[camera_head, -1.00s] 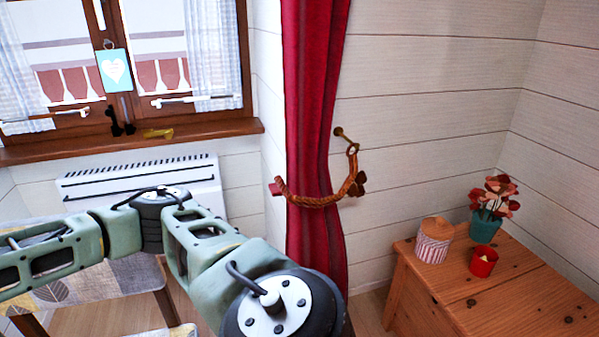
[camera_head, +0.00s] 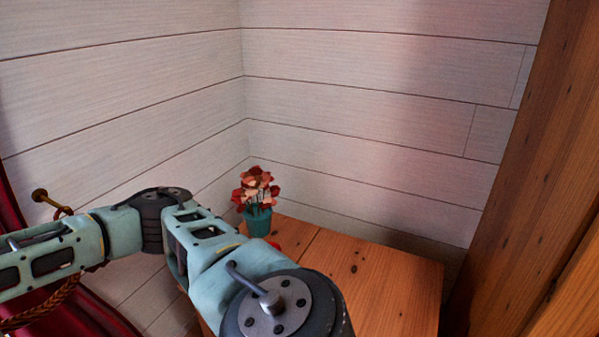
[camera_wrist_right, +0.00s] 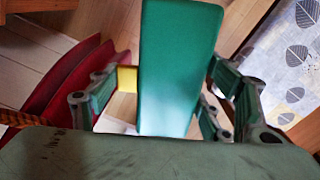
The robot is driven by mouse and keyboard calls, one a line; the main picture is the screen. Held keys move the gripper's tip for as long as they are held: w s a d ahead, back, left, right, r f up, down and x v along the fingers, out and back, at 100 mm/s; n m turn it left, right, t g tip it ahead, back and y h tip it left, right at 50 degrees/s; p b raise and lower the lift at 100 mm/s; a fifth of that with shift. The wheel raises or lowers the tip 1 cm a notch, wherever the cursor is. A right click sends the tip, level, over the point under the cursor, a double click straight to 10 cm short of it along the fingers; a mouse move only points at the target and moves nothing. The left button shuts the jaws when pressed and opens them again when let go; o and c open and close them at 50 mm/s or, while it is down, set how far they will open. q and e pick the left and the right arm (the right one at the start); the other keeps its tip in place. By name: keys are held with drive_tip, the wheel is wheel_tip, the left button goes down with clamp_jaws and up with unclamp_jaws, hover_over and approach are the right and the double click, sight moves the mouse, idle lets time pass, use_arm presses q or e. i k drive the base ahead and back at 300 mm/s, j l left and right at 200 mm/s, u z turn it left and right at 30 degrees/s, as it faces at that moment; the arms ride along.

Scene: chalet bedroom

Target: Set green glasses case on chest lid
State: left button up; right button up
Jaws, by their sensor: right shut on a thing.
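The green glasses case (camera_wrist_right: 180,50) stands out lengthwise between the fingers of my right gripper (camera_wrist_right: 170,88) in the right wrist view. The gripper is shut on it, with a yellow pad at its left side. The chest's wooden lid (camera_head: 375,275) lies in the lower middle of the head view, with a bare stretch on its right part. One of my arms crosses in front of the chest's left part and hides some of it. Neither gripper shows in the head view, and my left gripper is not seen.
A teal pot with red flowers (camera_head: 258,215) stands at the chest's back left corner. A red cup (camera_head: 274,245) beside it is mostly hidden by my arm. White plank walls close in behind, and a wooden post (camera_head: 530,180) rises on the right. A red curtain (camera_head: 60,310) hangs at left.

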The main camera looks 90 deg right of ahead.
sight(356, 305)
drive_tip(key=i+l+z, duration=0.1)
drive_tip(key=z, duration=0.35)
drive_tip(key=i+l+z, duration=0.15)
drive_tip(key=z, duration=0.3)
drive_tip(key=i+l+z, duration=0.1)
drive_tip(key=z, duration=0.4)
drive_tip(key=i+z, duration=0.15)
drive_tip(key=z, duration=0.3)
drive_tip(key=i+z, duration=0.15)
drive_tip(key=z, duration=0.3)
drive_tip(key=i+j+z, duration=0.1)
drive_tip(key=z, duration=0.35)
drive_tip(key=i+j+z, duration=0.15)
drive_tip(key=z, duration=0.3)
